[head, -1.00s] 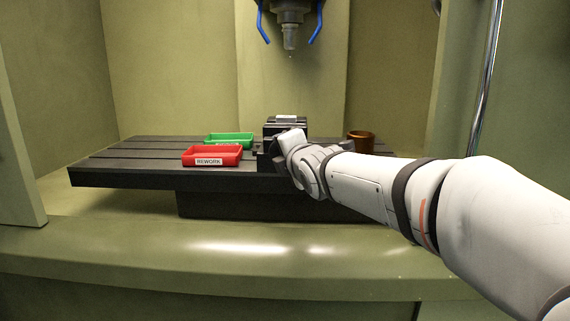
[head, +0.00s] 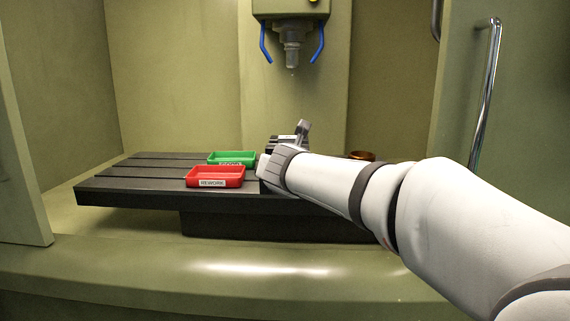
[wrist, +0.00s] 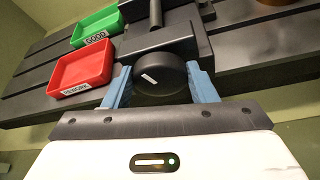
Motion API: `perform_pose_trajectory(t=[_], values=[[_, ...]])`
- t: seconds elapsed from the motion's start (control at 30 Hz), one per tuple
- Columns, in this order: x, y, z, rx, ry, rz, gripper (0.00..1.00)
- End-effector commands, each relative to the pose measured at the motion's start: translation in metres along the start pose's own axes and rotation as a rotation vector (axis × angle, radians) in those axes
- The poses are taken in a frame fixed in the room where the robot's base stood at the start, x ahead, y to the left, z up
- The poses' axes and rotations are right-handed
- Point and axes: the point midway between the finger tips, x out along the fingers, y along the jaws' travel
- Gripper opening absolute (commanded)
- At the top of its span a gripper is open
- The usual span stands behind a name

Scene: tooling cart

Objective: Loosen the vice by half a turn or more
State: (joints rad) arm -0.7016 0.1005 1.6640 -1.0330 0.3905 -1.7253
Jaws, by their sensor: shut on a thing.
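The dark vice (wrist: 175,30) stands on the slotted table. In the head view only a bit of its top (head: 283,138) shows above my arm. In the wrist view its round black screw end (wrist: 160,72), with a short white mark on its face, points toward me. My gripper (wrist: 160,82) has its two blue fingers on either side of this round part, shut on it. A bar (wrist: 156,14) shows above it on the vice. In the head view my wrist hides the fingers and the front of the vice.
A red REWORK tray (head: 215,184) and a green GOOD tray (head: 231,163) sit left of the vice. A copper-brown cup (head: 362,156) stands to its right, partly hidden by my arm. A spindle (head: 292,55) with blue hoses hangs above. The table's left end is bare.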

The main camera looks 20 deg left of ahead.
Motion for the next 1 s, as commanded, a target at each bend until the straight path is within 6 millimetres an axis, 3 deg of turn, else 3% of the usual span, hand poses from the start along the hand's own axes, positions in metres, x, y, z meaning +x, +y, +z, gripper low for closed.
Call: perform_pose_trajectory(t=[1.0], values=[[0.0006, 0.0082, -0.0019, -0.9, 0.009, -0.371, 0.29]])
